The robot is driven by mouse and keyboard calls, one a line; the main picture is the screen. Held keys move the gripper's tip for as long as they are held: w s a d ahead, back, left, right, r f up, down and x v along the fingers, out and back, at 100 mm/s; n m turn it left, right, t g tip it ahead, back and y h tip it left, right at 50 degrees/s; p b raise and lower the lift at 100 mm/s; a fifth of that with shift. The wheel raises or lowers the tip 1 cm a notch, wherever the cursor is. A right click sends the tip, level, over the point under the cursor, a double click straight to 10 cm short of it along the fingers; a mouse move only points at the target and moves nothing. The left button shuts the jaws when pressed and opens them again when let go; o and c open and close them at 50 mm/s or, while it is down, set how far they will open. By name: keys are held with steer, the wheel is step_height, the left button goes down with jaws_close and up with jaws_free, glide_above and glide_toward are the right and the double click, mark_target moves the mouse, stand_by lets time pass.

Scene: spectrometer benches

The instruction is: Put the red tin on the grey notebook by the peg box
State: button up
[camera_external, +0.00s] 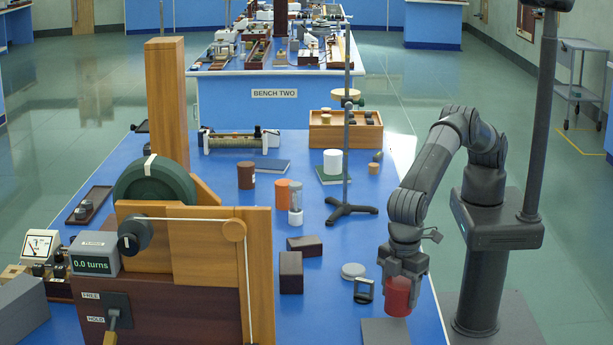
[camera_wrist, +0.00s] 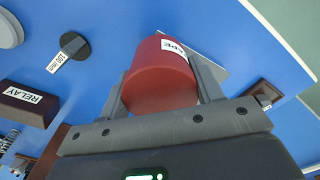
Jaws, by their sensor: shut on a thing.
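My gripper (camera_external: 401,272) points down at the right front of the blue bench, shut on the red tin (camera_external: 397,297). The red tin (camera_wrist: 160,80) also shows between both fingers in the wrist view, with a partly hidden white label. I cannot tell whether it touches the bench. The peg box (camera_external: 318,137), wooden with dark and light pegs, stands at the bench's far end. Another grey flat piece (camera_external: 386,332) lies just in front of the tin.
A stand (camera_external: 348,209) rises mid-bench with a tall rod. Orange (camera_external: 282,194) and brown (camera_external: 246,176) tins stand left of it. Dark blocks (camera_external: 291,272), a pale disc (camera_external: 353,270) and a black-framed item (camera_external: 363,290) lie left of my gripper. The wooden wheel apparatus (camera_external: 190,245) fills the left.

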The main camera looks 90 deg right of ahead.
mark_target(399, 302)
steer(key=shift+f, duration=1.5)
steer(key=shift+f, duration=0.1)
steer(key=o, duration=1)
steer(key=shift+o, duration=0.2)
step_height(399, 302, up, 12)
steer(key=shift+r, duration=0.1)
steer(key=shift+d, duration=0.1)
